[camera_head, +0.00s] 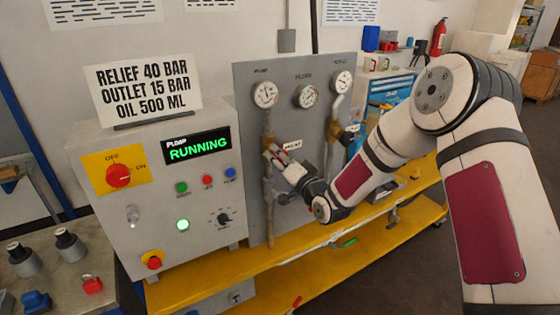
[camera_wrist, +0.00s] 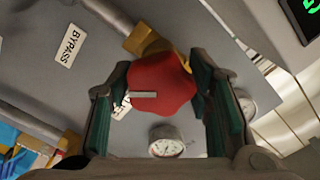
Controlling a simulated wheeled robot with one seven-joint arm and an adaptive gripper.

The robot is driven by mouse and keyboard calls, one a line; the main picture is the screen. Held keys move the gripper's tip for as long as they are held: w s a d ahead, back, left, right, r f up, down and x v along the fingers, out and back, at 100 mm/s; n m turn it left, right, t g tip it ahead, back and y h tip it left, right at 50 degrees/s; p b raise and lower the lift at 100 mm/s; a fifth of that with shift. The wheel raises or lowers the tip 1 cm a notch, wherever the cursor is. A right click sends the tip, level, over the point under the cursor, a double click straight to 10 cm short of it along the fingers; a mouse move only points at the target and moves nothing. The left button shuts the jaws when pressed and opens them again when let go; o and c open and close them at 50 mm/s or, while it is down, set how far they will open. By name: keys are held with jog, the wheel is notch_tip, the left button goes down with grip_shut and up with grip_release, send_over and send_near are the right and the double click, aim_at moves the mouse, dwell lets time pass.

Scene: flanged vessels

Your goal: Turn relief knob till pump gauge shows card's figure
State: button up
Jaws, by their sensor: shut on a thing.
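The white card (camera_head: 145,85) on the control cabinet reads "RELIEF 40 BAR, OUTLET 15 BAR, OIL 500 ML". The pump gauge (camera_head: 265,94) is the left dial on the grey panel; its needle is too small to read. My gripper (camera_head: 277,158) reaches the panel below it, hiding the knob there. In the wrist view my gripper (camera_wrist: 160,78) is shut on the red relief knob (camera_wrist: 165,78), one dark green-padded finger on each side. A pale pointer line shows on the knob's face. A dial (camera_wrist: 166,141) is below it in that view, its figures unreadable.
The filter gauge (camera_head: 306,96) and outlet gauge (camera_head: 341,82) sit right of the pump gauge. The cabinet display (camera_head: 198,148) reads "PUMP RUNNING". A red switch (camera_head: 119,175) is on a yellow plate. Pipes run down the panel close to my gripper. A yellow bench (camera_head: 270,268) lies below.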

jog(key=m, duration=0.4)
jog(key=shift+m+b, duration=0.3)
jog(key=shift+r+m, duration=0.1)
jog(key=shift+m, duration=1.9)
jog(key=o, duration=1.1)
jog(key=shift+o, duration=0.2)
jog(key=v, duration=1.2)
